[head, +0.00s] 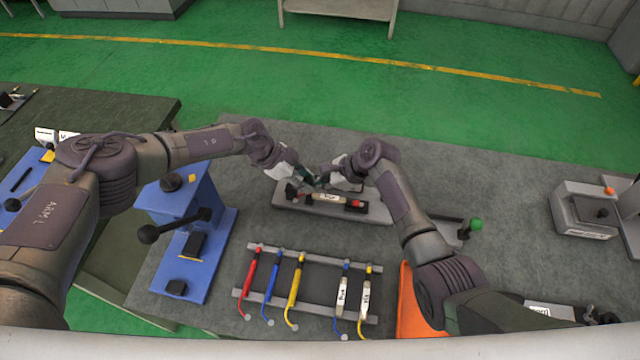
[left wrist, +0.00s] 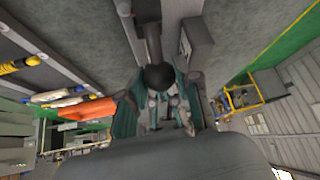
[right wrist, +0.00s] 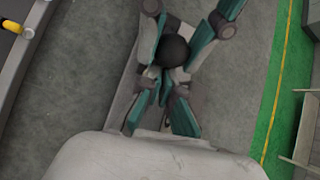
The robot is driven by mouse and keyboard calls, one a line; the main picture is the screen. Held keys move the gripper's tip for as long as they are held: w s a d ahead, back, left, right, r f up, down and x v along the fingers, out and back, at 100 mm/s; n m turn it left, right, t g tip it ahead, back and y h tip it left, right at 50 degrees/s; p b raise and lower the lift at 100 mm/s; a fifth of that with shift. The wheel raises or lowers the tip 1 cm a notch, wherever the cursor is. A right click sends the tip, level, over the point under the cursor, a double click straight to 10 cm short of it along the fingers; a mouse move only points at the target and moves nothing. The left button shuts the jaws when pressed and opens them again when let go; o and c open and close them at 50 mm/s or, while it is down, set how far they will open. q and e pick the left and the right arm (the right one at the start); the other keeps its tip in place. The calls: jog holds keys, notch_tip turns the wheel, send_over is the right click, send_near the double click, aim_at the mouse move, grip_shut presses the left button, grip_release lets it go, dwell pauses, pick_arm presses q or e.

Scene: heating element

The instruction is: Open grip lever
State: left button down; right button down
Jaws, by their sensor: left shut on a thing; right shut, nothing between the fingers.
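The grip lever belongs to a grey fixture plate (head: 290,203) in the middle of the table. A white labelled heating element (head: 326,197) with a red end lies on the plate. My left gripper (head: 308,180) is at the fixture's left part. In the left wrist view a black ball knob (left wrist: 158,77) on a dark lever (left wrist: 153,40) lies between its fingers, which are shut on it. My right gripper (head: 330,178) is beside it, shut and empty. The right wrist view shows the knob (right wrist: 172,50) just beyond its fingertips. The grippers hide much of the lever in the head view.
A blue press-like stand (head: 182,200) with a black knobbed handle is at the left. A rack (head: 310,284) of red, blue, yellow and white tools lies in front. An orange mat (head: 410,310) and a green-knobbed lever (head: 475,225) are to the right. The table behind the fixture is clear.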

pick_arm(q)
jog(key=shift+f, duration=0.1)
pick_arm(e)
jog(key=shift+w+a+r, duration=0.15)
jog(key=shift+a+r, duration=0.35)
jog(key=shift+r, duration=0.1)
pick_arm(q)
jog(key=c, duration=0.9)
grip_release()
pick_arm(e)
jog(key=shift+r, duration=0.15)
pick_arm(q)
jog(key=shift+o, duration=0.6)
jog(key=shift+a, duration=0.1)
pick_arm(e)
jog(key=shift+f, duration=0.25)
